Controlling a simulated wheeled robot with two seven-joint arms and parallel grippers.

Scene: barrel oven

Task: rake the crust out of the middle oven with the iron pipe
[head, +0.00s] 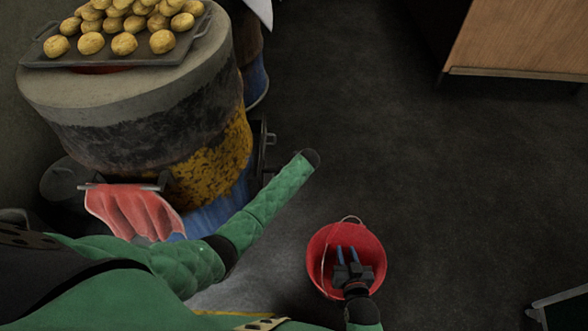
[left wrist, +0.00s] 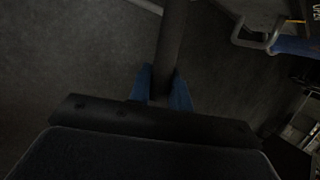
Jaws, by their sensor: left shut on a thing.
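In the left wrist view my left gripper (left wrist: 165,92) is shut on the iron pipe (left wrist: 172,40), a dark round bar that runs up out of the frame. I cannot tell whether this is the middle oven. Its inside and the crust are not visible.
A dark tray (head: 45,58) heaped with round yellowish-brown items (head: 124,43) sits on the oven top. A red cloth (head: 130,208) hangs from a bar at its front. A wooden cabinet (head: 520,40) stands upper right. The dark floor (head: 450,180) between is clear.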

